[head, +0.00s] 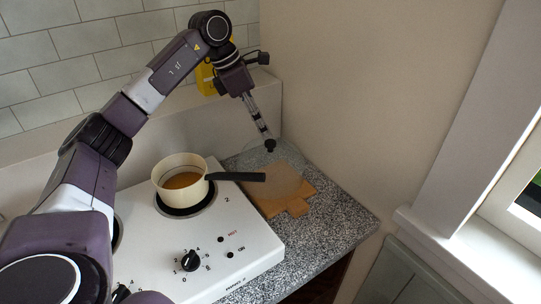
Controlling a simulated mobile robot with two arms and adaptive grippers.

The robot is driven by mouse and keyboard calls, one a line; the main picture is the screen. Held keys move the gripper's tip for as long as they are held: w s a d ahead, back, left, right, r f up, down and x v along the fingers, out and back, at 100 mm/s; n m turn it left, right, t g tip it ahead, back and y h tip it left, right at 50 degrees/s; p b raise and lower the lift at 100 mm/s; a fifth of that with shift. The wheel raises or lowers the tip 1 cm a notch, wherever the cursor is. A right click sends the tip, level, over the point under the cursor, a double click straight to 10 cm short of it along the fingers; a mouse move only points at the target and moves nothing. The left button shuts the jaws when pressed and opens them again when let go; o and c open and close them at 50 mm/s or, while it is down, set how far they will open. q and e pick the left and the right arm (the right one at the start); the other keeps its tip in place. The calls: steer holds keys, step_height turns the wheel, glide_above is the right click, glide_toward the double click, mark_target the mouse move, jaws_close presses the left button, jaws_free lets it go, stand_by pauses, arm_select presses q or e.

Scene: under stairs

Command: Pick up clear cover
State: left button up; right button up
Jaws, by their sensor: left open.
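The clear cover (284,178) is a see-through round piece, faint against what lies behind it. It rests over the wooden board (297,206) on the counter, right of the stove. My left gripper (269,146) points down at the cover's far side, at or just above it. It is open, with nothing seen between its fingers. I cannot tell whether the fingertips touch the cover. My right gripper is not in view.
A cream pot (181,178) with brownish contents stands on the white stove (237,263), its dark handle reaching right, near the cover. A yellow object (205,79) stands behind my left wrist. The wall closes off the right; speckled counter (337,229) is bare in front.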

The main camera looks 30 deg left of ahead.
mark_target(269, 142)
arm_select(q)
steer(key=shift+d+f+p, duration=0.3)
steer(key=shift+f, duration=0.35)
steer(key=shift+d+f+p, duration=0.25)
steer(key=shift+f, duration=0.35)
steer(key=f, duration=0.1)
steer(key=w+f+p, duration=0.1)
steer(key=shift+f, duration=0.4)
steer(key=shift+w+d+f, duration=0.15)
steer(key=shift+w+f, duration=0.1)
steer(key=shift+f, duration=0.3)
steer(key=c, duration=0.9)
steer(key=shift+c, duration=1.3)
jaws_close()
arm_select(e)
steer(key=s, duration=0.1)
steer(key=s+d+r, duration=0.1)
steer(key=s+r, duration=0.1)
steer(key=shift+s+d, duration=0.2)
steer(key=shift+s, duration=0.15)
